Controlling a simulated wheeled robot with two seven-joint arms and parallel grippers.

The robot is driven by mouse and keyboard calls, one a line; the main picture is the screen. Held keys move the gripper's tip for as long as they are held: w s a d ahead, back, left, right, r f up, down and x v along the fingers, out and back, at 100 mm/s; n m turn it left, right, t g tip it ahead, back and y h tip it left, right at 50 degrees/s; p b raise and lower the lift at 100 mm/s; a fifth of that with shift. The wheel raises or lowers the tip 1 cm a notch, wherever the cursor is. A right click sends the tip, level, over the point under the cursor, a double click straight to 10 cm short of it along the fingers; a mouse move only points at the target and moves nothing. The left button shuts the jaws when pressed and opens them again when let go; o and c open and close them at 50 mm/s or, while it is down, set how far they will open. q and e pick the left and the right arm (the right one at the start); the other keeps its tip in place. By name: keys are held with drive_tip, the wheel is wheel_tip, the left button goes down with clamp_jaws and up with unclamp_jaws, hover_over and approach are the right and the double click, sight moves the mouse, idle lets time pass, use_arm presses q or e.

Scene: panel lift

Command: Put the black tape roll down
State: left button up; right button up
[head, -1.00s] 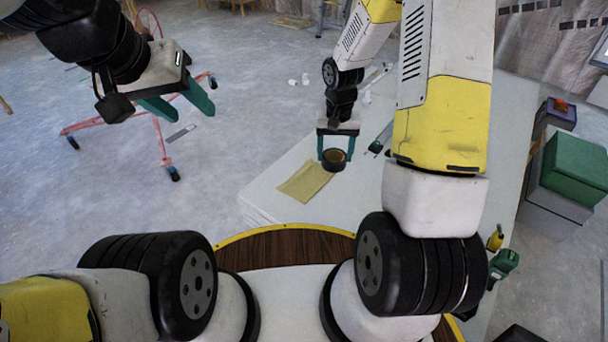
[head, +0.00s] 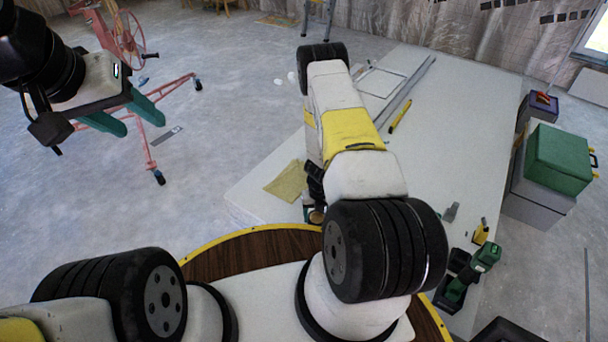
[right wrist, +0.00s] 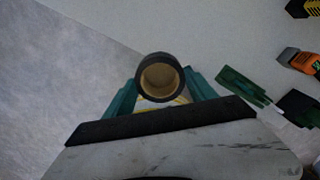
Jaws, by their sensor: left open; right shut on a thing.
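The black tape roll (right wrist: 160,57) is between the teal fingers of my right gripper (right wrist: 161,82) in the right wrist view, its tan core facing the camera. The gripper is shut on it. In the head view my right arm hides most of this gripper; only a small part of the roll (head: 316,216) shows near the front edge of the white panel stack (head: 250,205). Its height above the panel cannot be told. My left gripper (head: 140,123) is open and empty over the floor at the upper left.
A tan sheet (head: 287,181) lies on the panel, left of my right arm. A yellow tool (head: 400,116) lies farther back. A green drill (head: 486,257) is at the front right. A green box (head: 560,158) stands right of the panel, and a red wheeled frame (head: 150,150) stands left.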

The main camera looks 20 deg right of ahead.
drive_tip(key=s+d+f+m, duration=0.1)
drive_tip(key=s+f+m, duration=1.1)
drive_tip(key=s+m, duration=0.4)
drive_tip(key=shift+m, duration=0.6)
drive_tip(key=w+d, duration=0.1)
drive_tip(key=w, duration=0.2)
drive_tip(key=w+d, duration=0.2)
drive_tip(key=w, duration=0.1)
drive_tip(key=w+d+f, duration=0.1)
drive_tip(key=w, duration=0.1)
drive_tip(key=shift+w+d, duration=0.2)
drive_tip(key=shift+w, duration=0.2)
drive_tip(key=shift+d+f, duration=0.15)
drive_tip(key=shift+f, duration=0.1)
drive_tip(key=shift+w+d+f, duration=0.1)
drive_tip(key=shift+w+d, duration=0.45)
drive_tip(key=shift+w, duration=0.45)
drive_tip(key=shift+w+d+f, duration=0.1)
drive_tip(key=shift+w+d, duration=0.4)
drive_tip(key=shift+w, duration=0.55)
drive_tip(key=shift+w+d+f, duration=0.1)
drive_tip(key=shift+w+d, duration=0.45)
drive_tip(key=shift+w, duration=0.45)
drive_tip(key=shift+f, duration=1.7)
drive_tip(key=o, duration=1.4)
